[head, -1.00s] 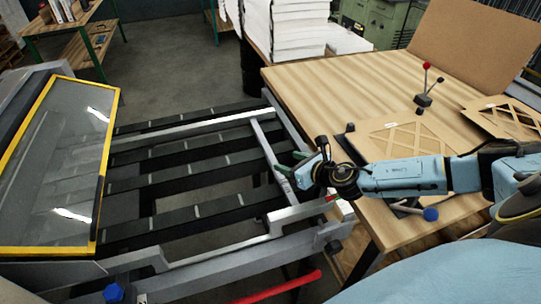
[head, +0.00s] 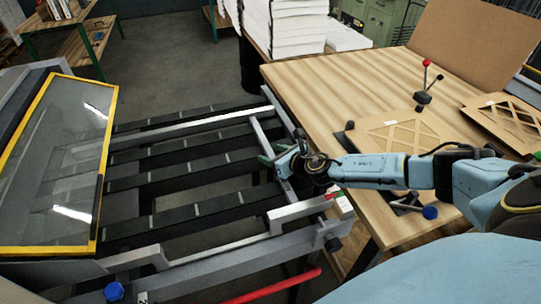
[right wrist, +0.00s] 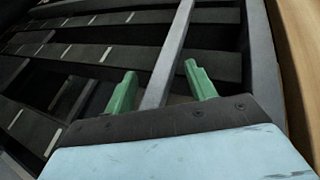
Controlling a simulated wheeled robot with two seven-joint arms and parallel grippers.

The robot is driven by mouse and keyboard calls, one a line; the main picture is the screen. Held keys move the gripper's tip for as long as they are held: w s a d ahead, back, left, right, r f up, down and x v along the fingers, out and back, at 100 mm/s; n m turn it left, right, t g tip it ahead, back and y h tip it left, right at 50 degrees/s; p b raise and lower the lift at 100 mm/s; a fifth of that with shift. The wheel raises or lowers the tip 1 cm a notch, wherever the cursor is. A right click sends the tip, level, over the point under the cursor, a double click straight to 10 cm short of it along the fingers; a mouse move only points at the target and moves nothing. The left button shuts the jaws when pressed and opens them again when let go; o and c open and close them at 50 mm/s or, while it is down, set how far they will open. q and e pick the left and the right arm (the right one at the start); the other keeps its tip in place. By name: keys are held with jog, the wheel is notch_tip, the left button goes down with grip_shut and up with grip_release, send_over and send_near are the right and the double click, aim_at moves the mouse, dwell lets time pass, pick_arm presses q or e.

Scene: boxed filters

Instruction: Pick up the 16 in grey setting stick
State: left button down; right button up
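A long, straight grey bar (head: 264,137), which looks like the setting stick, lies across the machine's rails near the wooden table. I cannot read any size on it. My right gripper (head: 271,154) is over this bar with its green fingers apart. In the right wrist view, the grey bar (right wrist: 172,48) runs between the two open green fingertips of the right gripper (right wrist: 160,82), with a gap on each side. The near part of the bar is hidden behind the gripper body. My left gripper is not in view.
Dark slats (head: 190,180) with open gaps lie left of the gripper. A yellow-framed glass panel (head: 55,165) stands at the left. The wooden table (head: 320,88) is at the right, with framed filters (head: 400,138) and a lever with a red knob (head: 424,85).

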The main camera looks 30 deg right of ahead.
grip_shut()
dwell(0.3)
